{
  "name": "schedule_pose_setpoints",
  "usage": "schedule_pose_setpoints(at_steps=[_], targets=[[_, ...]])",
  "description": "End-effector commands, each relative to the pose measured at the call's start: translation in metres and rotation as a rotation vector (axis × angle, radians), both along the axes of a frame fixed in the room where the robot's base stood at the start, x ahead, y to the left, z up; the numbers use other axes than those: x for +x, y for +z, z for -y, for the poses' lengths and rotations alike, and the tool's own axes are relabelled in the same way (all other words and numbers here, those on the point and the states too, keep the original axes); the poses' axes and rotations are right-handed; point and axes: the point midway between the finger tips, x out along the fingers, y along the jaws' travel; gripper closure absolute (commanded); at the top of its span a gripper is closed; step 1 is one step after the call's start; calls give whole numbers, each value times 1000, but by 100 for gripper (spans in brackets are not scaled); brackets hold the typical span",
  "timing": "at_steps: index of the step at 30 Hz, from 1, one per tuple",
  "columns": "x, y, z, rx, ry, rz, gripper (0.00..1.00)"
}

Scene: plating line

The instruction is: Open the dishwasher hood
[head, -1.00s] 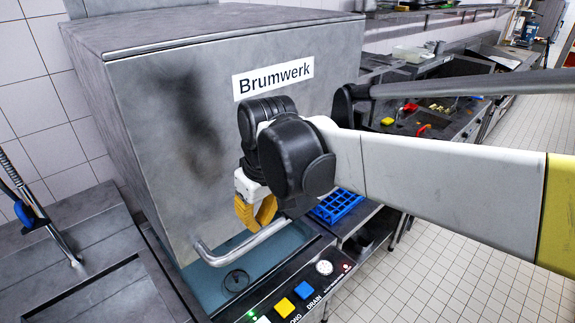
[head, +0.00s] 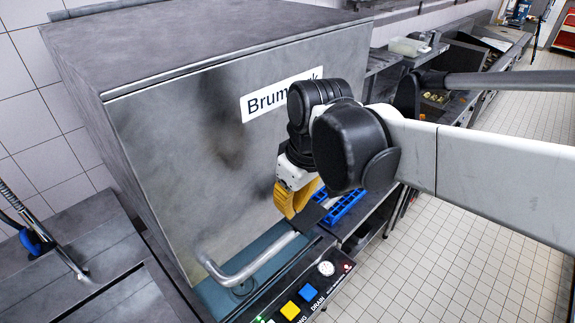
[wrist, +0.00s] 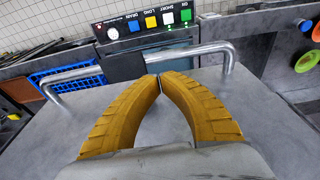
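The dishwasher hood (head: 165,140) is a large grey metal box labelled Brumwerk, on the left and middle of the head view. Its bent bar handle (head: 250,268) sticks out low on its front and looks down in place. In the wrist view the handle (wrist: 193,50) crosses just beyond my fingertips. My gripper (head: 290,212) has yellow fingers and is in front of the hood, by the right end of the handle. In the wrist view its fingertips (wrist: 160,77) meet with nothing visible between them. Contact with the handle cannot be told.
A control panel (head: 300,298) with coloured buttons lies below the handle. A blue rack (head: 345,206) is beyond my gripper, on the right side. A spray hose (head: 40,235) hangs at the left. A counter with trays (head: 440,62) runs off at the right, beside open tiled floor.

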Motion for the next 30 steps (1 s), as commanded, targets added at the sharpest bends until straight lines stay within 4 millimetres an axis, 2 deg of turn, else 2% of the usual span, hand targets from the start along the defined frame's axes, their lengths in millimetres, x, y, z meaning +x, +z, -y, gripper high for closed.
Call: schedule_pose_setpoints(at_steps=[9, 15, 21, 30], targets=[[9, -64, -10, 0, 0, 0, 100], [14, -101, -16, 0, 0, 0, 100], [16, -120, -19, -1, 0, 1, 100], [16, -125, -20, 1, 0, 1, 100]])
